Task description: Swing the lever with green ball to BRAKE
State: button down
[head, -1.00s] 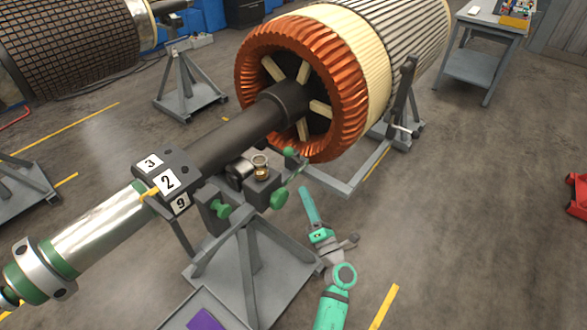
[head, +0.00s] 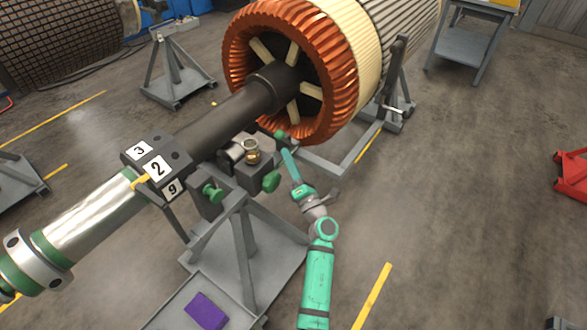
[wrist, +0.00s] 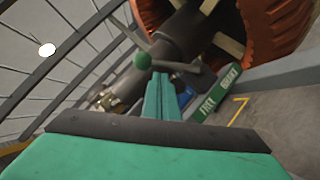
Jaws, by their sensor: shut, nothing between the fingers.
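The lever's green ball (head: 280,135) stands just past the tip of my gripper (head: 285,152) in the head view. In the wrist view the green ball (wrist: 142,61) is just above and left of my fingertips (wrist: 163,76). A grey lever arm (wrist: 185,67) runs from the ball to the right, close behind the fingertips. I cannot tell whether they touch. Green plates read FREE (wrist: 208,103) and BRAKE (wrist: 229,77), right of the fingers; BRAKE is farther up and right. My gripper is shut and empty. In the head view my fingers hide part of the lever.
A grey stand (head: 243,240) carries the dark shaft (head: 215,130) with number plates. The copper-wound rotor (head: 240,55) is behind.

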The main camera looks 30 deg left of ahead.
aim_at(285, 140)
jog(key=shift+x, duration=1.35)
